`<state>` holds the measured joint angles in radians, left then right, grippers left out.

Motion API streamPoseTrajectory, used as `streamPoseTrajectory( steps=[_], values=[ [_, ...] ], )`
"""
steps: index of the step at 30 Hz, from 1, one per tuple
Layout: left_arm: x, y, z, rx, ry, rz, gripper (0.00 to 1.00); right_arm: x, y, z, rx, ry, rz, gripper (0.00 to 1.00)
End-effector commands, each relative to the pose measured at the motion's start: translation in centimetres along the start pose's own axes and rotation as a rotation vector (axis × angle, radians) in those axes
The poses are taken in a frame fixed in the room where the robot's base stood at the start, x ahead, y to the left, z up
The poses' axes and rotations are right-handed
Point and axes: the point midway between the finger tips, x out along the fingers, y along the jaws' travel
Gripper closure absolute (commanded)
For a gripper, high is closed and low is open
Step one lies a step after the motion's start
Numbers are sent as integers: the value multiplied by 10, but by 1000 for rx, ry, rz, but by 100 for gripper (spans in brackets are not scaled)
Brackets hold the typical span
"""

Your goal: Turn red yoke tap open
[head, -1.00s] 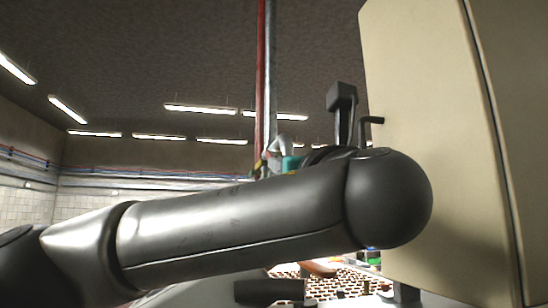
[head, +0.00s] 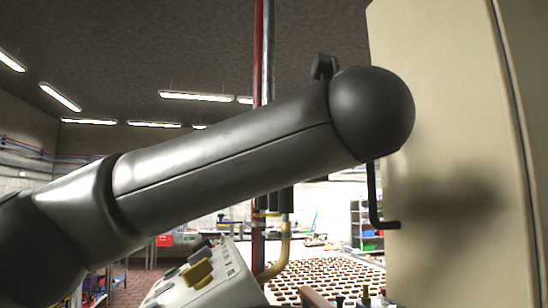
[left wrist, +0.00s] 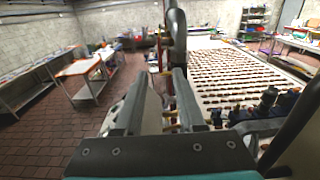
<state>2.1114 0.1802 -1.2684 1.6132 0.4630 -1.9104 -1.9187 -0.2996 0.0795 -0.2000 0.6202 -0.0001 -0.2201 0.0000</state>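My left arm crosses the head view from the left, and its own gripper is hidden behind it there. In the left wrist view my left gripper (left wrist: 163,88) has its two fingers apart. Small red and yellow parts of a vertical pipe fitting (left wrist: 171,86) show between and beyond the fingers. I cannot tell if the red part is the yoke tap's handle, or if a finger touches it. In the head view a red vertical pipe (head: 257,60) runs down behind my arm, with a tan bent pipe (head: 282,255) below. My right gripper is not in view.
A beige cabinet (head: 440,110) with a dark handle (head: 372,200) stands close on the right. A white control panel (head: 215,285) with a yellow part is at the bottom. A conveyor (head: 325,275) with rows of brown pieces lies beyond. Open brick floor (left wrist: 50,125) shows on the left.

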Motion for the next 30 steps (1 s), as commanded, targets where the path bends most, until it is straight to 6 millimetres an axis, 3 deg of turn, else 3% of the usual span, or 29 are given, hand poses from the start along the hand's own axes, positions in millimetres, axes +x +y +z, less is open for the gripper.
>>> streamPoseTrajectory(
  steps=[6,12,18,26,30],
  values=[
    [49,1,2,0,4,4,61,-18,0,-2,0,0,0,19],
    [79,0,1,-1,2,2,61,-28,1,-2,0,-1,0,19],
    [91,0,0,0,0,0,61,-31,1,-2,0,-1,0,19],
    [92,0,0,0,-1,0,61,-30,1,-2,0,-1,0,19],
    [91,0,0,0,0,0,76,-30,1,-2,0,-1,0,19]
  ],
)
